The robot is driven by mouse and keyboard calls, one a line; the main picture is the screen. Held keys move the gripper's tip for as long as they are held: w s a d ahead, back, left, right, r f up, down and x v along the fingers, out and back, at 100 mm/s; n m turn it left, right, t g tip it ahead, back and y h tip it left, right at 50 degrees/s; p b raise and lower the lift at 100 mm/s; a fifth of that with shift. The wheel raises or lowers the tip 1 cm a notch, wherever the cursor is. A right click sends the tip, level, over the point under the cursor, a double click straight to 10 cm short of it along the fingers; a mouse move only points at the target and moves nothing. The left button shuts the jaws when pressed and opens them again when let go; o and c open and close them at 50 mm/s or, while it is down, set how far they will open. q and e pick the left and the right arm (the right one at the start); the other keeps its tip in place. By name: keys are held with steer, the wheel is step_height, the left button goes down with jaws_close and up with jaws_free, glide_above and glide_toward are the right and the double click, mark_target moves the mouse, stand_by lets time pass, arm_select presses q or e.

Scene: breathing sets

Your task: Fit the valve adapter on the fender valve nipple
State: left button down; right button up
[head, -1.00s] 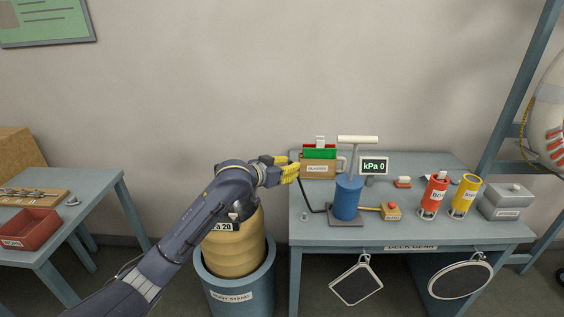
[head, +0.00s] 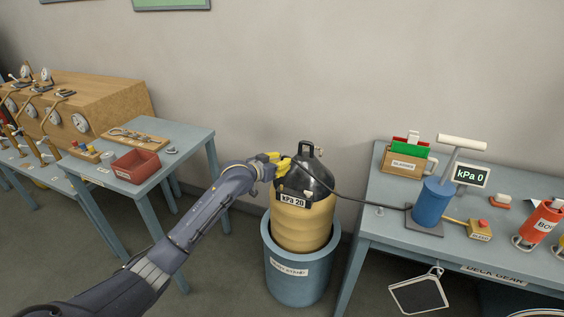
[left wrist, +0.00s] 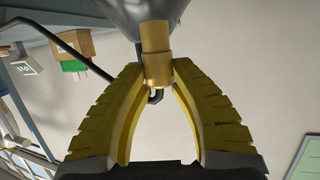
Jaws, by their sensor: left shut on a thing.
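The fender (head: 303,221) stands upright, with a tan ribbed body, dark domed top and a "kPa 20" label. My left gripper (head: 283,162) is at the left of its dome. In the left wrist view, its yellow fingertips (left wrist: 158,76) are shut on the brass valve adapter (left wrist: 158,70). The narrower brass valve nipple (left wrist: 155,36) comes from the grey dome (left wrist: 145,8), in line with the adapter. The two look end to end; I cannot tell how far they overlap. A black hose (head: 352,199) runs from the gripper to the blue pump (head: 432,204).
The fender sits in a blue round stand (head: 298,288). The pump table (head: 390,232) is on the right, with a "kPa 0" display (head: 471,175). A left table (head: 188,142) holds a red bin (head: 136,166). The wall behind the fender is bare.

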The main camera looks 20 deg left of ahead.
arm_select(q)
steer(key=shift+w+a+r, duration=0.1)
steer(key=shift+a+r, duration=0.05)
steer(key=shift+r, duration=0.15)
steer(key=shift+f, duration=2.35)
steer(key=shift+f, duration=1.1)
steer(key=shift+f, duration=0.35)
steer(key=shift+f, duration=0.2)
steer(key=c, duration=1.1)
jaws_free()
steer(key=shift+f, duration=0.1)
